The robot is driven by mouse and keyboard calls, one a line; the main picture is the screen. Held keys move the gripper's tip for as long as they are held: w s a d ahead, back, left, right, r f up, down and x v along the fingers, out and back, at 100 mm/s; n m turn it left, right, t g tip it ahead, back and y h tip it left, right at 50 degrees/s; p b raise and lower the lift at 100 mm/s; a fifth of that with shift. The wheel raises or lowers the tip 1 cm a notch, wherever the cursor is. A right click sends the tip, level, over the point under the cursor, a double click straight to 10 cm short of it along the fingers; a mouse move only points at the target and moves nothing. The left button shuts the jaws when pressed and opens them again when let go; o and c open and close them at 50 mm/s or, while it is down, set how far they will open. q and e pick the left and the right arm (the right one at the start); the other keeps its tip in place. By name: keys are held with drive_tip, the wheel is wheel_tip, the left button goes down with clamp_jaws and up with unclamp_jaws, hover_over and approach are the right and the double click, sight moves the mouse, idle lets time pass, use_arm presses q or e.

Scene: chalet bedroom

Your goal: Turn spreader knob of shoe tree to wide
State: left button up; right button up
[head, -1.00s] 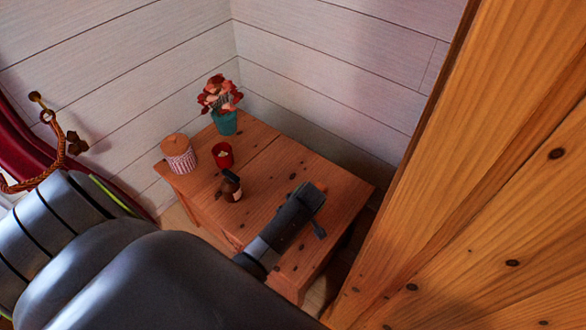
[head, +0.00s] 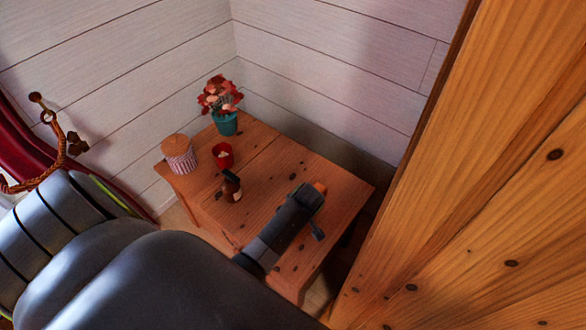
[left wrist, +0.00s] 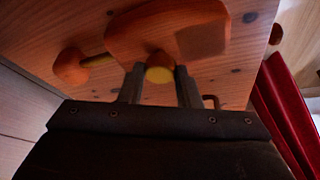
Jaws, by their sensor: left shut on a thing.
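The wooden shoe tree (left wrist: 165,25) lies on the nightstand top in the left wrist view, with a wide block nearest my gripper. A smaller wooden piece (left wrist: 71,66) joins it by a brass rod at the left. A round brass-coloured end, which looks like the spreader knob (left wrist: 159,74), sits between the fingers of my left gripper (left wrist: 158,86), which are shut on it. In the head view my left gripper (head: 307,200) hides most of the shoe tree; only a small orange-brown end (head: 320,188) shows past it. The knob's setting cannot be read. My right gripper is not in view.
The wooden nightstand (head: 270,172) also holds a small brown bottle (head: 232,187), a red cup (head: 223,155), a striped lidded jar (head: 179,153) and a potted flower (head: 224,120). White plank walls stand behind. A large wooden panel (head: 480,190) closes off the right side.

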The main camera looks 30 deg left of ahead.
use_arm(q)
drive_tip(key=shift+s+r+m+p, duration=0.1)
drive_tip(key=shift+r+m+p, duration=0.15)
drive_tip(key=shift+m+p, duration=0.8)
drive_tip(key=m+t+h+p, duration=0.1)
drive_tip(key=m+p, duration=0.2)
drive_tip(key=p, duration=0.1)
drive_tip(key=shift+a, duration=0.15)
drive_tip(key=m+h+p, duration=0.1)
drive_tip(key=m, duration=0.1)
drive_tip(key=m+t+h+p, duration=0.1)
drive_tip(key=m+p, duration=0.1)
drive_tip(key=shift+a+m, duration=0.1)
drive_tip(key=shift+m, duration=0.25)
drive_tip(key=shift+f+m+h+p, duration=0.15)
drive_tip(key=shift+m+h+p, duration=0.3)
drive_tip(key=shift+m, duration=0.35)
drive_tip(key=shift+a+m+h, duration=0.1)
drive_tip(key=shift+m+h, duration=0.15)
drive_tip(key=shift+m, duration=0.65)
drive_tip(key=m, duration=0.2)
drive_tip(key=m+h, duration=0.1)
drive_tip(key=m, duration=0.1)
drive_tip(key=shift+f+h, duration=0.1)
drive_tip(key=shift+h, duration=0.2)
drive_tip(key=shift+m, duration=0.3)
